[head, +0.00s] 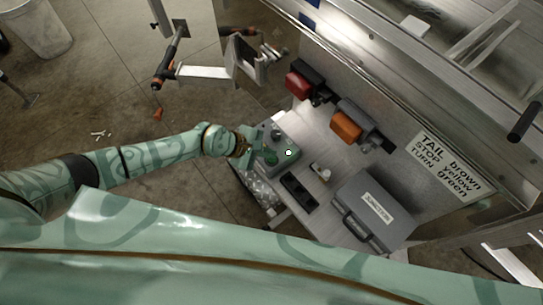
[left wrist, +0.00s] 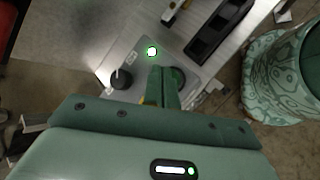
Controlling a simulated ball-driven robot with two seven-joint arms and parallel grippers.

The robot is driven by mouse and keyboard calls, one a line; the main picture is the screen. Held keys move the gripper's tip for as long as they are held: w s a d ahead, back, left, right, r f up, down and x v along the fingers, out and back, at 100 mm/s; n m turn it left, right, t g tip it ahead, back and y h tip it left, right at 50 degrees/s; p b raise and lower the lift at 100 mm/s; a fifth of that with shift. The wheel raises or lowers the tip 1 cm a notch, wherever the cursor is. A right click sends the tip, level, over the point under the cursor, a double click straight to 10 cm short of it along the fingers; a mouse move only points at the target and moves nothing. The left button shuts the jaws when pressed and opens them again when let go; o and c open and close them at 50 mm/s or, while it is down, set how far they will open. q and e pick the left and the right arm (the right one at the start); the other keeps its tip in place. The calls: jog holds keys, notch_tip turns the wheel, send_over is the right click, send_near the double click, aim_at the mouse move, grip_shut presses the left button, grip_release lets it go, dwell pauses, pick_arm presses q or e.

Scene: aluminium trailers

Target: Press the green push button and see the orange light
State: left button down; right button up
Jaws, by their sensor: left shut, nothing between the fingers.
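A grey control box (head: 283,139) stands on the bench in the head view. A small round button (head: 288,153) with a bright white centre and green rim is on its top. The button also shows in the left wrist view (left wrist: 152,51). My left gripper (head: 268,157) is shut and empty over the box. In the left wrist view its fingertips (left wrist: 165,70) are beside the button, not over it. A dark round part lies partly hidden by the fingers; whether they touch it I cannot tell. The orange light (head: 346,126) is on the panel; no clear glow shows. My right gripper is out of view.
A black knob (left wrist: 121,78) is on the box. A red lamp (head: 299,85) is left of the orange one. A black tray (head: 299,189) and grey case (head: 372,213) lie on the bench. A clamp stand (head: 205,73) is behind.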

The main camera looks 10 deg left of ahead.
pick_arm(q)
jog(key=shift+f, duration=0.35)
jog(key=shift+f+b, duration=0.3)
jog(key=shift+b, duration=0.15)
jog(key=shift+r, duration=0.1)
jog(key=shift+r+p, duration=0.65)
notch_tip(320, 180, up, 6)
jog(key=p, duration=0.5)
